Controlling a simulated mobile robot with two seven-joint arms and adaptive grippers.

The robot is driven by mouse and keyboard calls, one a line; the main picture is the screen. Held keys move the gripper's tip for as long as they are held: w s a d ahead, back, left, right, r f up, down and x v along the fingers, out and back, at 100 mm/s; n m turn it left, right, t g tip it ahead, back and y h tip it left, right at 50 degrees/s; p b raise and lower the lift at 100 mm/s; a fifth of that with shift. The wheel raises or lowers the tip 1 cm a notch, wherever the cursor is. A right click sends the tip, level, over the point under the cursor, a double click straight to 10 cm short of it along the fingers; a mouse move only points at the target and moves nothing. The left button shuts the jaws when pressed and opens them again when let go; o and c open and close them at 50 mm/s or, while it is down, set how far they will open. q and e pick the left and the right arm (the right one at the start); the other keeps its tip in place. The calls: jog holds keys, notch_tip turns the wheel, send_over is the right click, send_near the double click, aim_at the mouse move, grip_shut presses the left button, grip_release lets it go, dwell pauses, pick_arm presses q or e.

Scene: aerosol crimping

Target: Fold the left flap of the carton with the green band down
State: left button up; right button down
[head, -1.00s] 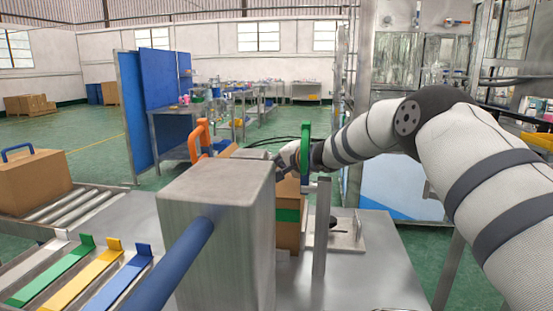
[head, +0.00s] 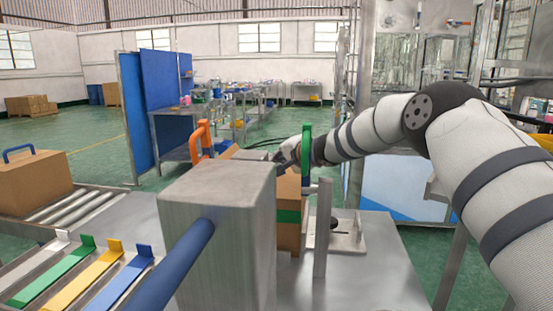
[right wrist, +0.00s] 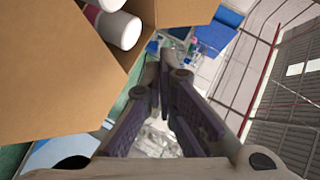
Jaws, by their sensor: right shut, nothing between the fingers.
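The brown carton with the green band (head: 288,216) stands behind a large grey block that hides its left part in the head view. In the right wrist view, brown cardboard walls or flaps (right wrist: 55,75) rise at the left, and white cylindrical cans show inside the open top. My right gripper (head: 283,155) is at the carton's top, partly hidden by cardboard and the block. In the right wrist view its fingers (right wrist: 163,70) are closed together and empty, beside the cardboard edge. Contact cannot be told. My left gripper is not in view.
The grey block (head: 222,240) with a blue rod (head: 170,270) fills the front. An upright green piece (head: 306,153) and a metal post (head: 322,228) stand near my right wrist. An orange handle (head: 201,138) rises behind the block. Another carton (head: 32,182) sits on rollers at left.

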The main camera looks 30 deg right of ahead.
notch_tip(320, 180, up, 10)
dwell(0.4)
dwell(0.3)
